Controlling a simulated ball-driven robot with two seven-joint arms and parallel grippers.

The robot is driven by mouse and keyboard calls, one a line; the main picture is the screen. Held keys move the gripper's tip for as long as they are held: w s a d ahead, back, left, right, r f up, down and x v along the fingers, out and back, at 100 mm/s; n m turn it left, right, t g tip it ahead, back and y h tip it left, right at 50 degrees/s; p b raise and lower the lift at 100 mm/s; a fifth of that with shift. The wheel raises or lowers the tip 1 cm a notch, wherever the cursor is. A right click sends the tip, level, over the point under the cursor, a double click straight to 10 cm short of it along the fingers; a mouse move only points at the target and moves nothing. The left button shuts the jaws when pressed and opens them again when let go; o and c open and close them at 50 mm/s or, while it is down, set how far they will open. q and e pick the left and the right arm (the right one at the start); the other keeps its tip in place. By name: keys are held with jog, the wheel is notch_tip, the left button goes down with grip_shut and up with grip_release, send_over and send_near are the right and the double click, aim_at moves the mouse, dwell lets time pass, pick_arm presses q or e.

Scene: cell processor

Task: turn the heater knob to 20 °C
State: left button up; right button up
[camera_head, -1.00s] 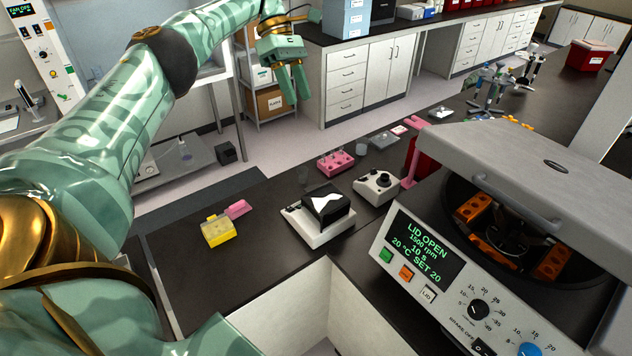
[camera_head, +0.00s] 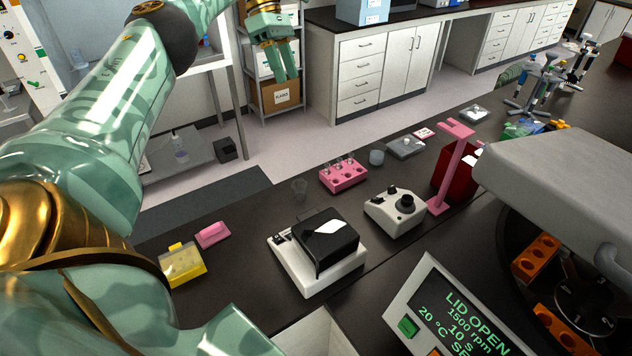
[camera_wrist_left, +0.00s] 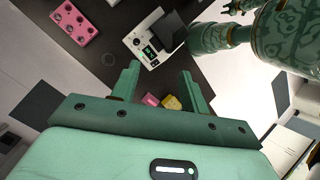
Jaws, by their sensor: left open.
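A white bench unit (camera_head: 300,283) with a black, glossy raised top stands in the middle of the dark bench. In the left wrist view the same kind of unit (camera_wrist_left: 136,41) shows a small lit display, too small to read. A second white unit (camera_head: 380,212) with a black round knob (camera_head: 405,202) stands right of it. I cannot tell for sure which one is the heater, or read any knob scale. My left gripper (camera_head: 283,70) is open and empty, high and well away from both units; its two fingers show in the left wrist view (camera_wrist_left: 158,88). My right gripper is not in view.
A centrifuge (camera_head: 560,170) stands at right; its display reads LID OPEN. A pink tube rack (camera_head: 344,178), a pink stand (camera_head: 440,180), a yellow box (camera_head: 184,266) and a pink block (camera_head: 212,235) stand on the bench.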

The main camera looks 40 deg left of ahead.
pick_arm(q)
notch_tip(320, 180, down, 27)
jog(key=w+g+b, duration=0.1)
jog(key=w+b, duration=0.2)
jog(key=b, duration=1.7)
jog(key=b+x, duration=0.4)
jog(key=x, duration=1)
jog(key=shift+s+d+f, duration=0.1)
jog(key=shift+d+f, duration=0.05)
jog(key=shift+d, duration=0.15)
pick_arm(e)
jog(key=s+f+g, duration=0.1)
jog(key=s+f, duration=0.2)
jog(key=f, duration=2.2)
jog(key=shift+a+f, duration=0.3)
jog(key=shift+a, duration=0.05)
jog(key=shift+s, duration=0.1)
pick_arm(q)
grip_shut()
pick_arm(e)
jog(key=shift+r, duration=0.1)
